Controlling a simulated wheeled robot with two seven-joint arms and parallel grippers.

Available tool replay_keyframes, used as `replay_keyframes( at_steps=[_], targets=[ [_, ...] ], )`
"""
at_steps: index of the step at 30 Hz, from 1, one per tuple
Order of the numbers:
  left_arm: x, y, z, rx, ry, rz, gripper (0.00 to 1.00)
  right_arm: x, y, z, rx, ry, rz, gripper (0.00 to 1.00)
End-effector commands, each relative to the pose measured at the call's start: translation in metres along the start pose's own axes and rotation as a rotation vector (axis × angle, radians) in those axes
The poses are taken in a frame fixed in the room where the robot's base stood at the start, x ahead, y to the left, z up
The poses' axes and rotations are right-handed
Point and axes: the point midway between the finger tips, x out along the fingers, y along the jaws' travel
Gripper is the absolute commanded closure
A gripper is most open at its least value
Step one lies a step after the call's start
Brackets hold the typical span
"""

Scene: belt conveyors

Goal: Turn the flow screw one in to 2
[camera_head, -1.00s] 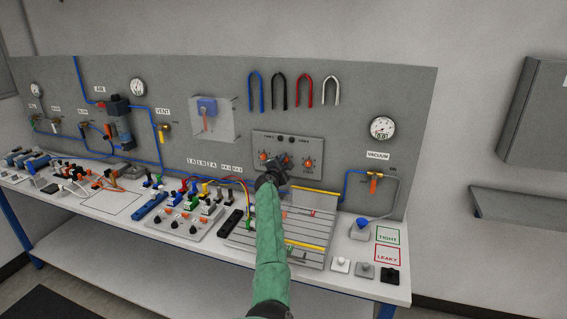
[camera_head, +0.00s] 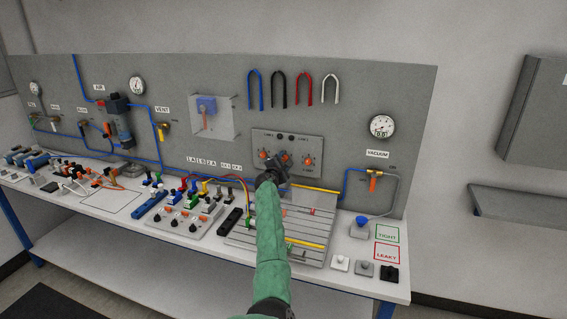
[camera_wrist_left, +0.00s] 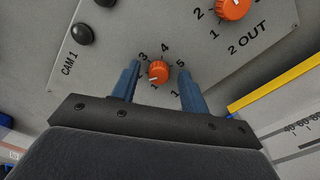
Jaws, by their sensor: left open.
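An orange flow screw (camera_wrist_left: 159,71) sits on the grey panel (camera_head: 259,139), inside a dial with 1, 3, 4 and 5 readable. A label starting with 1 is mostly hidden, and I cannot tell where its pointer stands. My left gripper (camera_wrist_left: 159,84) is open, with one blue finger on each side of this screw. I cannot tell if they touch it. In the head view my left gripper (camera_head: 276,168) is at the panel's lower middle and hides part of it. Another orange screw (camera_wrist_left: 233,6) is labelled 2 OUT. My right gripper is not in view.
A grooved plate with yellow strips (camera_head: 319,246) lies below the panel. A vacuum gauge (camera_head: 381,127) hangs at right. Valves, hoses and wires crowd the bench to the left.

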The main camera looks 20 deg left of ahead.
Motion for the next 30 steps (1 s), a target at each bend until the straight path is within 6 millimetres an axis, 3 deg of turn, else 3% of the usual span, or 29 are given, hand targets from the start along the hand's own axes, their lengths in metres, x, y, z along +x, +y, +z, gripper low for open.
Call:
replay_keyframes(
  at_steps=[8,15,19,30],
  targets=[
    [-0.02,-0.002,-0.001,0.0,0.0,0.002,0.55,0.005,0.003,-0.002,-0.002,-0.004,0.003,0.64],
    [-0.054,-0.003,-0.001,0.0,0.001,0.001,0.55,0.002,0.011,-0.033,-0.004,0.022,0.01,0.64],
    [-0.067,-0.003,-0.001,0.0,0.0,0.0,0.55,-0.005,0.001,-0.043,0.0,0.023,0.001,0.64],
    [-0.077,-0.001,0.0,-0.001,0.0,-0.001,0.55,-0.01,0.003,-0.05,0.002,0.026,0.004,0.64]
  ],
)
